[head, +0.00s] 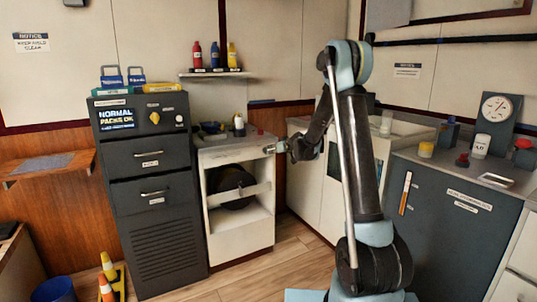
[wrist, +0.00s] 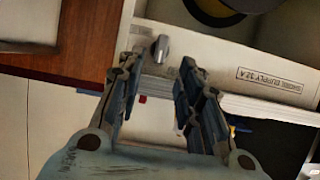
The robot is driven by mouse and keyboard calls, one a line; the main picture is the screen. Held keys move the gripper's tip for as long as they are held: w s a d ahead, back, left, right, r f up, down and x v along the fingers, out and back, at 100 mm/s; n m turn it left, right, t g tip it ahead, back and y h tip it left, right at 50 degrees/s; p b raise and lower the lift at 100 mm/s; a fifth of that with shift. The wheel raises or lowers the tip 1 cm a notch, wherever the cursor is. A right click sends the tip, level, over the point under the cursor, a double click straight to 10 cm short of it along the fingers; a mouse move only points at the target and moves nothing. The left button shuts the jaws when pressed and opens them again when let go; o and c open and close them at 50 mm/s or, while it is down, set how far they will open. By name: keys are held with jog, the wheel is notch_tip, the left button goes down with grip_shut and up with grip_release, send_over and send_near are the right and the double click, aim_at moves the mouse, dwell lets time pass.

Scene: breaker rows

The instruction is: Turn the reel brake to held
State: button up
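A small grey knob (wrist: 160,48) sticks out of the white front strip of the cable-reel cabinet (wrist: 205,55); its grip runs roughly up and down in the wrist view. I see no brake wording beside it. The cabinet also shows in the head view (head: 263,235), with a dark reel (head: 232,188) in its bay. My gripper (wrist: 159,72) is open and empty, its fingers on either side of the knob's line, the knob just beyond the fingertips. No contact shows. In the head view my gripper (head: 272,148) is at the strip's right end and the knob cannot be made out.
A label reading shore supply 32A (wrist: 276,82) is upside down on the strip. A dark drawer cabinet (head: 155,215) stands to the left. A grey cabinet (head: 450,230) with a dial scale (head: 496,108) is at the right. Floor (head: 240,283) in front is open.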

aim_at(266, 151)
jog(key=x, duration=0.8)
jog(key=shift+w+a, duration=0.1)
jog(key=c, duration=0.8)
